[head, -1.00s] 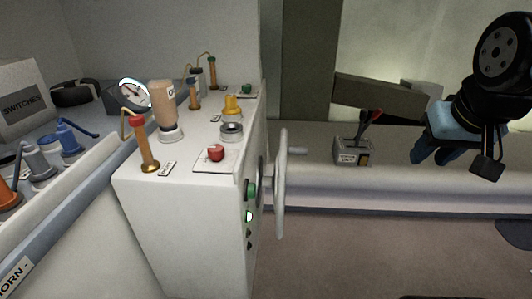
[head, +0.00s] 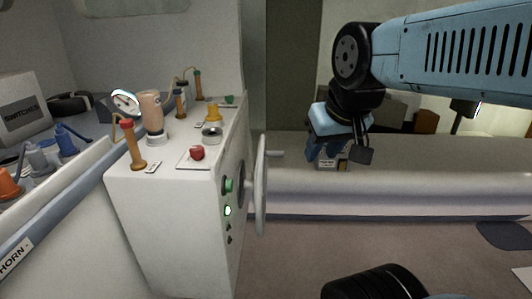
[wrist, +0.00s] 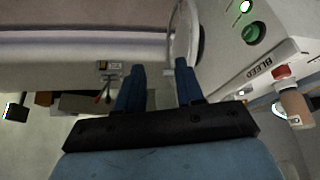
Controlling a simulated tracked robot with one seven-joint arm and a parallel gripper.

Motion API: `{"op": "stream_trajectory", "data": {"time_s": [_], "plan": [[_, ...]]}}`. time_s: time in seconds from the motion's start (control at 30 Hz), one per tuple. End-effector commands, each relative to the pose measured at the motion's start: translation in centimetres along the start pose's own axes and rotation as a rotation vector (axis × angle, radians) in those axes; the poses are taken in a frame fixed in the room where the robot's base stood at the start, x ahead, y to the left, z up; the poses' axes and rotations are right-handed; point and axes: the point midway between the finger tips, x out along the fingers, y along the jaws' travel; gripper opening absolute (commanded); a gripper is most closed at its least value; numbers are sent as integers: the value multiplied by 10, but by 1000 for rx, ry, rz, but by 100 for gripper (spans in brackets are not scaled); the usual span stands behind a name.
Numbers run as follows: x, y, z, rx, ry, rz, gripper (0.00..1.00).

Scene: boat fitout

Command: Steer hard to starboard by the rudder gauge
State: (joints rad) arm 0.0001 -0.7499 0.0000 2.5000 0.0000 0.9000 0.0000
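The grey steering wheel (head: 261,185) is seen nearly edge-on, on the right side of the white console (head: 165,225). A short peg handle (head: 276,153) sticks out from its upper part. In the wrist view my gripper (wrist: 160,76) is open and empty, and the wheel rim (wrist: 185,38) shows just beyond the right finger.
The console top carries a red button (head: 197,153), a yellow knob (head: 213,112) and wooden-handled levers (head: 136,150). A green button (head: 228,185) is beside the wheel. A long pale bench (head: 400,180) runs behind my gripper, with a small labelled box (wrist: 108,67) on it.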

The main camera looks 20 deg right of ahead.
Motion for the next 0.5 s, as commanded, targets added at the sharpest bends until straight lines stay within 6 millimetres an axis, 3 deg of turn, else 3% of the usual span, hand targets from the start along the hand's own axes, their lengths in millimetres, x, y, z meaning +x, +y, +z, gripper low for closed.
{"op": "stream_trajectory", "data": {"time_s": [0.27, 0.5], "plan": [[10, -2, -3, 53, -69, -21, 37], [43, -9, -12, 236, -284, -106, 37]]}}
